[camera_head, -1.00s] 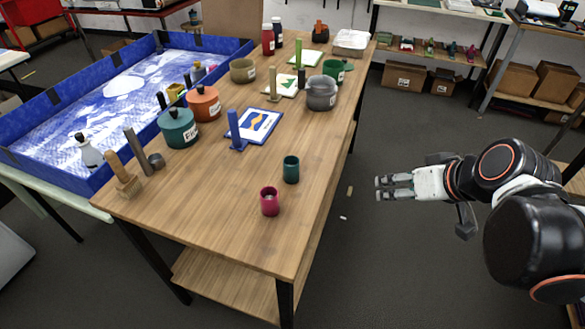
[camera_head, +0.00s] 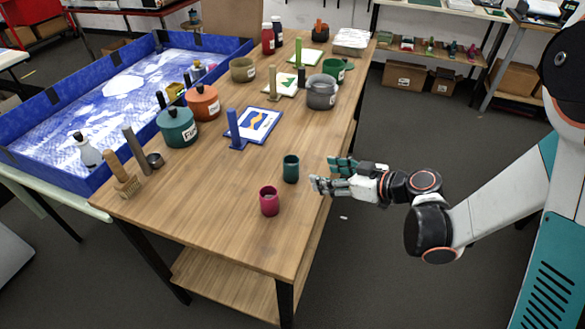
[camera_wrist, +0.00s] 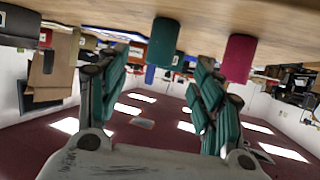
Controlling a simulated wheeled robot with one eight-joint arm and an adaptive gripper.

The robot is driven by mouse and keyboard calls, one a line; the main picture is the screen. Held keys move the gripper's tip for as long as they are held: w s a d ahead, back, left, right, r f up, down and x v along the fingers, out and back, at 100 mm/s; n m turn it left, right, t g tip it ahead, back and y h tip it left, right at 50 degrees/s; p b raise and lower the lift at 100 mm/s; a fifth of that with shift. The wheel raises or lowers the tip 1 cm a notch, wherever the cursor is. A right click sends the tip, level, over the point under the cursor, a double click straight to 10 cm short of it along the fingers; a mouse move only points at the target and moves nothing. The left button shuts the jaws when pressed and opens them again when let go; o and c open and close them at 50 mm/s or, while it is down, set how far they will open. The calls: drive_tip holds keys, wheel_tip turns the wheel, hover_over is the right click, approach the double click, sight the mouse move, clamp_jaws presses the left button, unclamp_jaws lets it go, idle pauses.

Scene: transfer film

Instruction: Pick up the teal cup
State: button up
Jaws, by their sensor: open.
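The teal cup (camera_head: 291,169) stands upright on the wooden table (camera_head: 240,215) near its right edge. It also shows in the wrist view (camera_wrist: 164,42), where the picture is upside down, ahead of and between the fingers. My gripper (camera_head: 322,174) is open and empty, just right of the teal cup at the table's right edge, with its fingers pointing left at the cup. A gap shows between fingers and cup. In the wrist view the two fingers (camera_wrist: 160,95) are spread wide apart. A magenta cup (camera_head: 269,201) stands nearer the front, also seen in the wrist view (camera_wrist: 238,58).
Behind the cups stand a blue stand with a picture card (camera_head: 257,125), a teal pot (camera_head: 178,127), an orange pot (camera_head: 203,103) and a grey pot (camera_head: 321,92). A brush (camera_head: 124,182) is at the left edge. The table's front is clear.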

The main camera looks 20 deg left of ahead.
sight(297, 171)
drive_tip(key=b+x, duration=0.2)
drive_tip(key=x, duration=0.6)
drive_tip(key=shift+a+f, duration=0.15)
drive_tip(key=shift+a, duration=0.2)
drive_tip(key=b+x, duration=0.1)
drive_tip(key=x, duration=0.4)
drive_tip(key=shift+f+b, duration=0.2)
drive_tip(key=shift+b, duration=0.2)
drive_tip(key=shift+s+r, duration=0.1)
drive_tip(key=c, duration=1.2)
